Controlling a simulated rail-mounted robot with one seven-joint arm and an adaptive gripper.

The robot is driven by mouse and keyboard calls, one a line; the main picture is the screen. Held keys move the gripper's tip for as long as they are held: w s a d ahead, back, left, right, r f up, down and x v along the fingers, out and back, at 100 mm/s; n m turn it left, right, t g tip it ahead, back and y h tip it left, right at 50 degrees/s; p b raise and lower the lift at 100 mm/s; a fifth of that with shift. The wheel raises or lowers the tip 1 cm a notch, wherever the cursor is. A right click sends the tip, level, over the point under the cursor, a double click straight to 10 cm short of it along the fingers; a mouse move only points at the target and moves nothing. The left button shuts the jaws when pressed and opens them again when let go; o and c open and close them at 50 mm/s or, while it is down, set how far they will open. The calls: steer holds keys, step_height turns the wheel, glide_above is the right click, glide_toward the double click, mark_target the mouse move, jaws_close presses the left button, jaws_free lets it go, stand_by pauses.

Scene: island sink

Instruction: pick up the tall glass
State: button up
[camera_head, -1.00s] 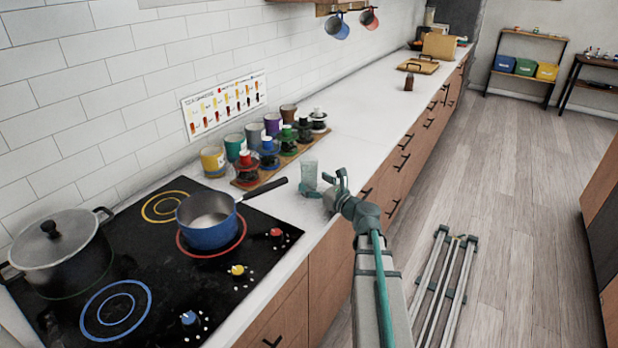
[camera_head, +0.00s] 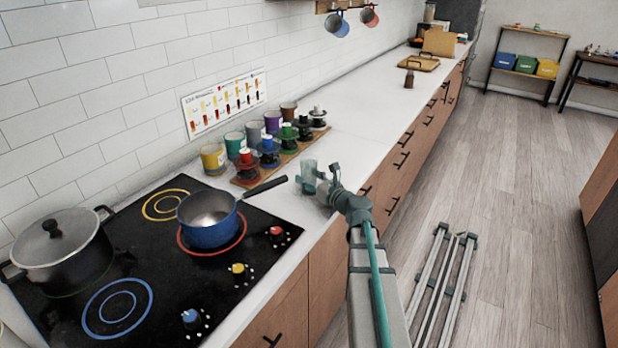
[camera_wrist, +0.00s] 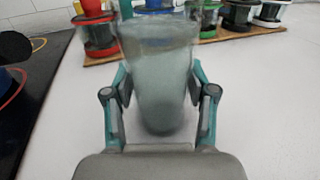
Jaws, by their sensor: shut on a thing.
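The tall glass (camera_head: 309,174) is clear and stands upright on the white counter, right of the stove, in the head view. In the wrist view the glass (camera_wrist: 160,80) is in the centre, its base near the counter. Whether the base touches the counter is unclear. My gripper (camera_head: 320,183) reaches it from the right at low height. In the wrist view my gripper (camera_wrist: 160,95) has one teal finger on each side of the glass and is shut on it. The fingertips are partly hidden behind the glass.
A wooden rack (camera_head: 290,155) with several coloured pots stands behind the glass. A blue pan (camera_head: 208,219) on the black stove (camera_head: 75,270) has its handle pointing toward the glass. A small brown bottle (camera_head: 409,79) stands farther along the counter.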

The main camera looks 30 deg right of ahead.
mark_target(315, 173)
steer(key=shift+r, duration=0.2)
steer(key=shift+r, duration=1.35)
steer(key=s+r, duration=0.2)
steer(key=r, duration=0.1)
steer(key=s+r, duration=0.2)
steer(key=s, duration=0.1)
steer(key=shift+d+r, duration=0.15)
steer(key=shift+r, duration=0.25)
steer(key=s+r+b, duration=0.2)
steer(key=s+r, duration=0.2)
steer(key=s, duration=0.4)
steer(key=shift+s+d+b, duration=0.3)
steer(key=shift+d, duration=0.05)
steer(key=shift+s, duration=0.15)
steer(key=shift+r, duration=0.15)
